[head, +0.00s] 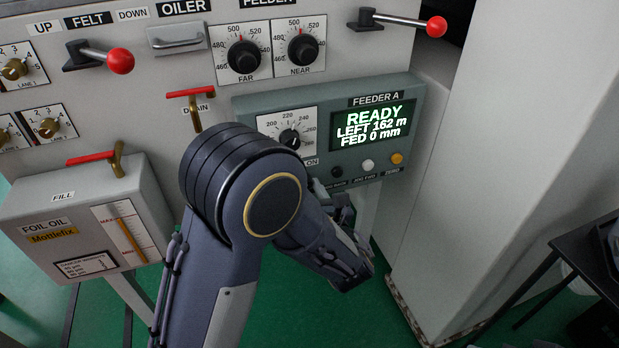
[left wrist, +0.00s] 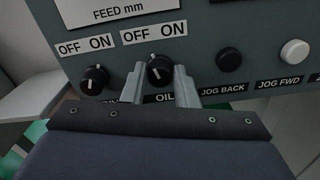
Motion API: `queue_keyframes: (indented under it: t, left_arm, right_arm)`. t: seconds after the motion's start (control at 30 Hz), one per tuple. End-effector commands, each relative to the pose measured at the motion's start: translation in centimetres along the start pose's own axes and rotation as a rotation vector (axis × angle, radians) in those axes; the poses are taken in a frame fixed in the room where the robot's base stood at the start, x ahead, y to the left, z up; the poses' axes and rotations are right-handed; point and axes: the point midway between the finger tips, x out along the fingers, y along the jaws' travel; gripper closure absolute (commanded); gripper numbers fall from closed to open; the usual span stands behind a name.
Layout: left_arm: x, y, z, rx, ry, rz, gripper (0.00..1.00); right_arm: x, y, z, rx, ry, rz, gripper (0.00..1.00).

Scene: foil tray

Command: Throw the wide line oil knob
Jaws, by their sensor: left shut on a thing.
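In the left wrist view, a black knob (left wrist: 160,68) sits under an OFF ON plate (left wrist: 154,33) on the grey feeder panel. The label below it reads "OIL" in the part that shows; the rest is hidden. My left gripper (left wrist: 161,78) has one finger on each side of this knob and is shut on it. A small pale mark on the knob's face is too small to read surely as OFF or ON. In the head view, my left arm hides the knob and the fingertips. My right gripper is not in view.
A second black OFF ON knob (left wrist: 94,79) stands close left of the held one. The black JOG BACK button (left wrist: 228,60) and white JOG FWD button (left wrist: 295,52) are to the right. The feeder display (head: 373,127) reads READY, LEFT 162 m, FED 0 mm.

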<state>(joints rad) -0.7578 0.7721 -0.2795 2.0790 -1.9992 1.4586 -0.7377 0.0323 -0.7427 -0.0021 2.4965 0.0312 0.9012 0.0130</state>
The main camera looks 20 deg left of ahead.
Motion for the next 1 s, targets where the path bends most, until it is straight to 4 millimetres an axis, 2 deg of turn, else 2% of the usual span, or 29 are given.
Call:
queue_keyframes:
  t: [0.03, 0.5, 0.7, 1.0]
  left_arm:
    - [-0.1, 0.1, 0.7, 0.050, 0.001, -0.003, 0.96]
    - [-0.1, 0.0, 0.6, 0.488, 0.000, -0.003, 0.96]
    - [-0.1, -0.1, 0.4, 0.636, 0.001, -0.002, 0.96]
    - [-0.1, -0.2, 0.1, 0.775, 0.001, -0.002, 0.96]
  right_arm:
    - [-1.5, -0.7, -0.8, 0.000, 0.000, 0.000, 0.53]
    - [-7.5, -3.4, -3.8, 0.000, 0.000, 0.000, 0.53]
    - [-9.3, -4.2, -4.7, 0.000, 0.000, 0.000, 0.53]
    - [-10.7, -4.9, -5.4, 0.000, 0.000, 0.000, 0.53]
